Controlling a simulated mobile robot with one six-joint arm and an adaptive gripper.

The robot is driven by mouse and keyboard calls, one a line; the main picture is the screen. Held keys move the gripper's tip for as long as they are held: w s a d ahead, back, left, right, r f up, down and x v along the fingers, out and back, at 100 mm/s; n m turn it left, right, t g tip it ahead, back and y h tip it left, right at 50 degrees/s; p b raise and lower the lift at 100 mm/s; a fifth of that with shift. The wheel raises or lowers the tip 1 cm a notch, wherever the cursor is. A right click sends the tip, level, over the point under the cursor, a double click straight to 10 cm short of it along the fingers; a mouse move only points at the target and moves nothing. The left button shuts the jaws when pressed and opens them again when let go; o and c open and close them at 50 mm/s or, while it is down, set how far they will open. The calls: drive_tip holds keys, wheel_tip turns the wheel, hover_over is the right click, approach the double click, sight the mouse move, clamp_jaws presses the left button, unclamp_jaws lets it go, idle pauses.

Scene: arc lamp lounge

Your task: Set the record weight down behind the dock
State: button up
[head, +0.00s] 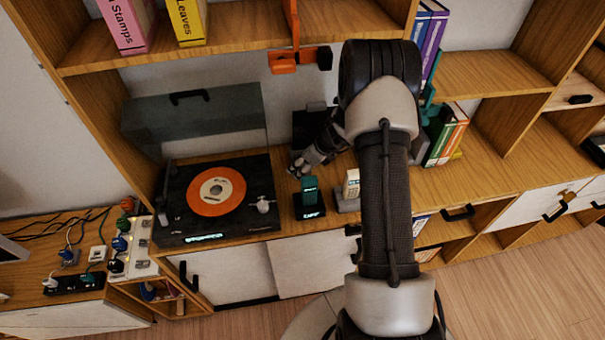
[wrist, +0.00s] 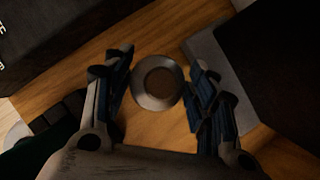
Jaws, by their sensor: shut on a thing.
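The record weight, a round silver disc with a brown recessed centre (wrist: 158,82), sits between the two fingers of my gripper (wrist: 161,66) in the wrist view. My gripper is shut on it, over the wooden top; I cannot tell whether its underside touches the wood. In the head view my gripper (head: 297,171) is just behind the small black dock (head: 310,212), which holds an upright teal device (head: 309,188). The weight cannot be made out in the head view.
A turntable with an orange record (head: 216,191) stands to the left. A grey-based handset (head: 350,186) is right of the dock. A dark box (head: 306,122) stands behind my gripper. An orange bracket (head: 284,62) hangs from the shelf above. Books (head: 446,137) stand farther right.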

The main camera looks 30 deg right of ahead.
drive_tip(key=shift+a+f+b, duration=0.1)
drive_tip(key=shift+f+b, duration=0.55)
drive_tip(key=shift+f, duration=1.1)
drive_tip(key=shift+f, duration=0.1)
drive_tip(key=shift+f, duration=0.15)
drive_tip(key=o, duration=0.9)
